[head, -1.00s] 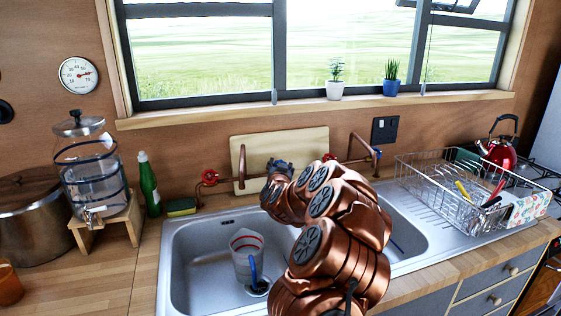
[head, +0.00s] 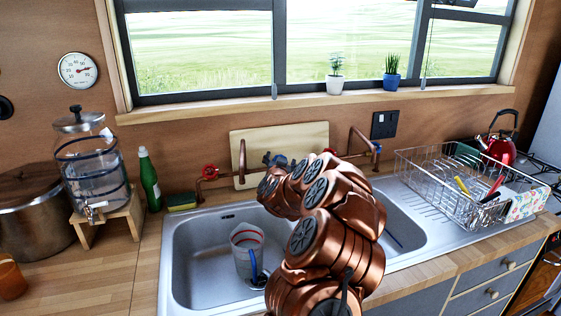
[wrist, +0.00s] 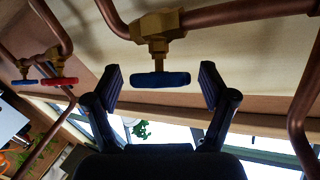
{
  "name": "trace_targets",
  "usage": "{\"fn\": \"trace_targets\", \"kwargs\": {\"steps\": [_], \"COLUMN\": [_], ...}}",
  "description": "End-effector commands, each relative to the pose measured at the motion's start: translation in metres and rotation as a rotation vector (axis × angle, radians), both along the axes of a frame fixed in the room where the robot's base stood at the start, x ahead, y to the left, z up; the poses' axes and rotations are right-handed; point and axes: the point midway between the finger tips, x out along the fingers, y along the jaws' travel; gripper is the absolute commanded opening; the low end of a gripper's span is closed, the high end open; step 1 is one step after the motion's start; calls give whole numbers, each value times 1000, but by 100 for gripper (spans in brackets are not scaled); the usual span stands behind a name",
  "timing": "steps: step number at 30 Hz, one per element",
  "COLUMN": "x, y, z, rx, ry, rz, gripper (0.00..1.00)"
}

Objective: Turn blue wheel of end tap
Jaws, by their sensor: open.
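A blue wheel (wrist: 160,79) on a brass valve (wrist: 158,30) of the copper tap pipes is in the middle of the wrist view. My gripper (wrist: 161,87) is open, with one finger on each side of this wheel and visible gaps between. My gripper also shows in the head view (head: 279,160), by the wall behind the sink, where it hides this wheel. Another blue wheel (wrist: 25,82) and a red wheel (wrist: 60,81) are at the left of the wrist view. In the head view, a red wheel (head: 208,170) is at the left and a blue wheel (head: 377,149) at the right.
The sink (head: 190,245) holds a jug (head: 246,240). A pale board (head: 310,136) leans behind the taps. A green bottle (head: 149,180) and a drink dispenser (head: 90,170) stand left. A dish rack (head: 450,190) is at the right. Copper pipes (wrist: 305,95) run close to my gripper.

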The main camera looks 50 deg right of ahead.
Motion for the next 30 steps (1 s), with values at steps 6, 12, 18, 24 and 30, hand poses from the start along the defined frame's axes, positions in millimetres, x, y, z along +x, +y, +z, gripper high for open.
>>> {"fn": "trace_targets", "kwargs": {"steps": [6, 12, 18, 24, 30], "x": [-4, -17, -32, -48, -63], "y": [5, 21, 40, 60, 78], "z": [1, 1, 3, 3, 6], "rx": [1, 1, 1, 1, 0], "ry": [0, 1, 1, 1, -1], "rz": [0, 2, 2, 2, 1], "gripper": [83, 83, 83, 83, 83]}}
